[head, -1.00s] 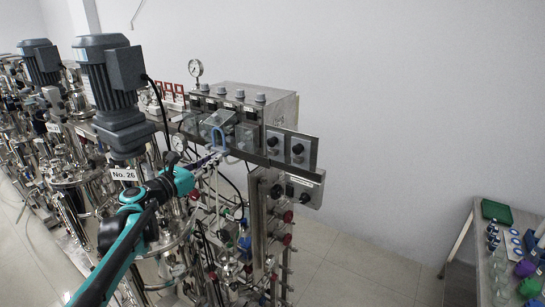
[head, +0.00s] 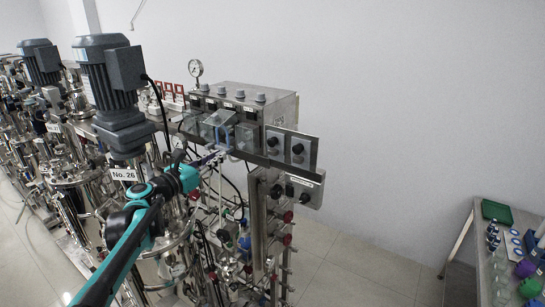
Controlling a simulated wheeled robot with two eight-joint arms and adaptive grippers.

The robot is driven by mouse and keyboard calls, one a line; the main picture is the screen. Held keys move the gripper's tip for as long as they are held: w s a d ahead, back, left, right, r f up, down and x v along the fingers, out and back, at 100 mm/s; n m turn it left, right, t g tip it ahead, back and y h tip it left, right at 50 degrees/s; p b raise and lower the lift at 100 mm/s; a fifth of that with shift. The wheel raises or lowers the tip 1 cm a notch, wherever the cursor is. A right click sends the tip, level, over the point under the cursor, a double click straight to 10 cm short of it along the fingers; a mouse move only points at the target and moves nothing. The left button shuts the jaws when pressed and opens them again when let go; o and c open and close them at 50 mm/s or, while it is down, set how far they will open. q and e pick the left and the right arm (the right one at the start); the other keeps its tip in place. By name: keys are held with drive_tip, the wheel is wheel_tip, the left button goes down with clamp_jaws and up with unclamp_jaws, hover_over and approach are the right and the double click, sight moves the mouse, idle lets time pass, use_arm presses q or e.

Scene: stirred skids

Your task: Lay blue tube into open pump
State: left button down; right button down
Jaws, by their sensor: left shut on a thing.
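The blue tube (head: 222,134) is a small bent loop at the front of the row of pump heads on the steel control box. My left gripper (head: 212,158) is shut on the tube's lower part, its arm reaching up from the lower left. The open pump (head: 214,119) has its clear cover tilted up, and the tube's bend is at or just in front of it. I cannot tell whether the tube touches the pump's inside. My right gripper is not in view.
A motor-topped steel vessel labelled No. 26 (head: 124,174) stands left of the arm. A panel with black knobs (head: 298,149) is right of the pumps. Valves and pipes hang below. A table (head: 459,240) with bottles stands far right, with clear floor between.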

use_arm(q)
drive_tip(key=shift+w+d, duration=0.15)
drive_tip(key=shift+w, duration=0.1)
idle(0.3)
drive_tip(key=shift+w+d, duration=0.3)
drive_tip(key=shift+w, duration=0.15)
drive_tip(key=shift+w+d, duration=0.25)
drive_tip(key=shift+w, duration=0.05)
drive_tip(key=shift+w+d, duration=0.2)
drive_tip(key=shift+w, duration=0.05)
idle(0.4)
drive_tip(key=shift+f+b, duration=0.3)
drive_tip(key=shift+f, duration=0.05)
idle(0.7)
drive_tip(key=c, duration=1.5)
unclamp_jaws()
drive_tip(key=shift+o, duration=0.7)
drive_tip(key=shift+s+a, duration=0.1)
drive_tip(key=shift+a, duration=0.05)
drive_tip(key=shift+s+a, duration=0.35)
drive_tip(key=shift+s, duration=0.2)
